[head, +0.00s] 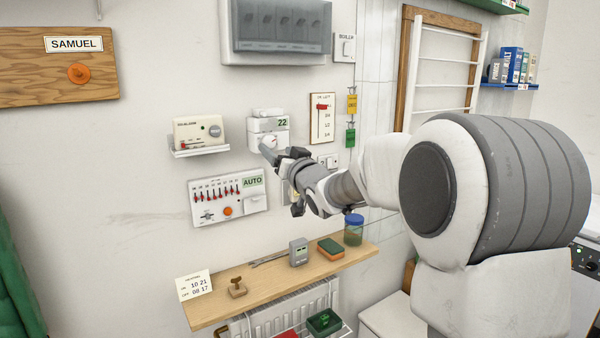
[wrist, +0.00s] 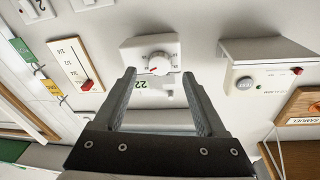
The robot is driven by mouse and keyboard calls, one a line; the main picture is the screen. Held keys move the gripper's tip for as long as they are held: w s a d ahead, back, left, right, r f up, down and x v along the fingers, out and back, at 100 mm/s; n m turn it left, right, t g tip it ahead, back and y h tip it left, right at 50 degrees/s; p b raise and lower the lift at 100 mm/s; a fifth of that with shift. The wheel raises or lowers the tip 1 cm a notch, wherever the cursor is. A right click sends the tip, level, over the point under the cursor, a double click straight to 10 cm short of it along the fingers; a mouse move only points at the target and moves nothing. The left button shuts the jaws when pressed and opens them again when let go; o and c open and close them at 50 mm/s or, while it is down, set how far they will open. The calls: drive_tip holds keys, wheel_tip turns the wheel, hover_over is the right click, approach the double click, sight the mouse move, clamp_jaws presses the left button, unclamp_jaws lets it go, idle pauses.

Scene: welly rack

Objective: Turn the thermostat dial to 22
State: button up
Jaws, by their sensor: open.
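The thermostat (head: 255,125) is a white box on the wall, with a green "22" card (head: 283,123) on it. In the wrist view the thermostat (wrist: 133,55) appears upside down. Its round white dial (wrist: 157,61) has a red mark near its lower left edge; the scale numbers are too small to read. The "22" card (wrist: 143,84) is partly hidden by a finger. My gripper (wrist: 158,74) is open and empty, its fingertips either side of the dial in the picture; I cannot tell if they touch it. In the head view my gripper (head: 280,154) partly covers the dial.
An alarm box (head: 198,131) on a small ledge is left of the thermostat. A switch panel (head: 228,197) marked AUTO is below. A red slider plate (head: 321,118) and hanging tags (head: 351,104) are to the right. A wooden shelf (head: 212,308) with small objects lies below.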

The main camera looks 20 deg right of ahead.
drive_tip(key=v, duration=1.3)
drive_tip(key=shift+s, duration=0.3)
